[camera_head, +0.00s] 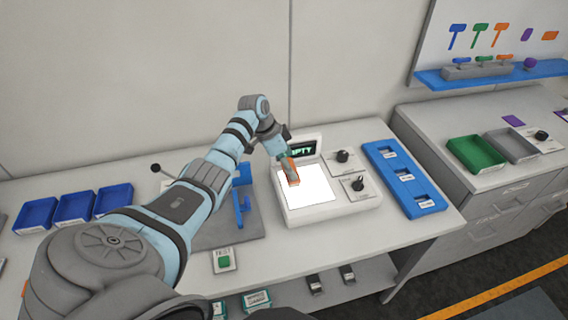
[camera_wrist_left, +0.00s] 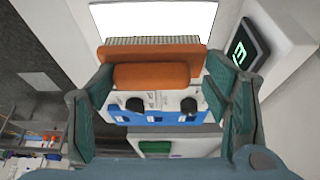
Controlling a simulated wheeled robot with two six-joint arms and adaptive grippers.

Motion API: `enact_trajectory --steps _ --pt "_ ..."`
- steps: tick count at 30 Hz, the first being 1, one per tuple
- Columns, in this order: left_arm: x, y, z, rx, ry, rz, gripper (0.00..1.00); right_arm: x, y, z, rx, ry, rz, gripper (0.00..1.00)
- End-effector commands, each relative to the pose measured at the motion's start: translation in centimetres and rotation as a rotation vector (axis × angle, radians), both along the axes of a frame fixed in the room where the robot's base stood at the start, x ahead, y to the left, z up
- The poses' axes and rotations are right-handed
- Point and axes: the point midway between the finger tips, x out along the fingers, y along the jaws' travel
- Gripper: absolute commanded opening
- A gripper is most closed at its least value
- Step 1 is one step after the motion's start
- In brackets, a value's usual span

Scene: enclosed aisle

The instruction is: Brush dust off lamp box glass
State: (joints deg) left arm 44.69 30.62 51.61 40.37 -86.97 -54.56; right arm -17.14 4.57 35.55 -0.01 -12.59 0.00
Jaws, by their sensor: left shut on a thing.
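The lamp box (camera_head: 329,208) is a white unit with a bright, lit glass top (camera_head: 312,188), on the bench in front of me. A small dark screen with green letters stands at its back edge. My left gripper (camera_head: 286,158) is over the left back part of the glass. It is shut on an orange brush (camera_head: 292,172). In the left wrist view the brush (camera_wrist_left: 152,76) sits between both fingers, its bristles towards the lit glass (camera_wrist_left: 150,18). I cannot tell whether the bristles touch the glass. No dust can be made out. My right gripper is not in view.
Two black knobs (camera_head: 343,156) sit right of the glass. A blue tray with slots (camera_head: 404,180) lies further right. A blue stand (camera_head: 241,200) is left of the box, and blue bins (camera_head: 75,206) are far left. A wall rises behind the bench.

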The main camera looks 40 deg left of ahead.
Motion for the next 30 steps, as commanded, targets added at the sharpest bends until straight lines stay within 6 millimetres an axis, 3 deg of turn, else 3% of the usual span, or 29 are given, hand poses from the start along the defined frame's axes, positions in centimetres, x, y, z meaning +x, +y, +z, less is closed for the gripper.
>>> enact_trajectory --steps 12,26,30 --pt "0.6 -0.7 2.6 0.000 -0.002 -0.014 0.44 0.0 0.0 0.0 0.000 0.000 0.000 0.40" --pt "0.6 -0.8 2.5 0.000 -0.001 -0.014 0.44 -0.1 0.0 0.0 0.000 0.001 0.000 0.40" --pt "0.3 -2.2 1.2 0.000 0.000 -0.019 0.44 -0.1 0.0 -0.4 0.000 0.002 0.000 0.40"
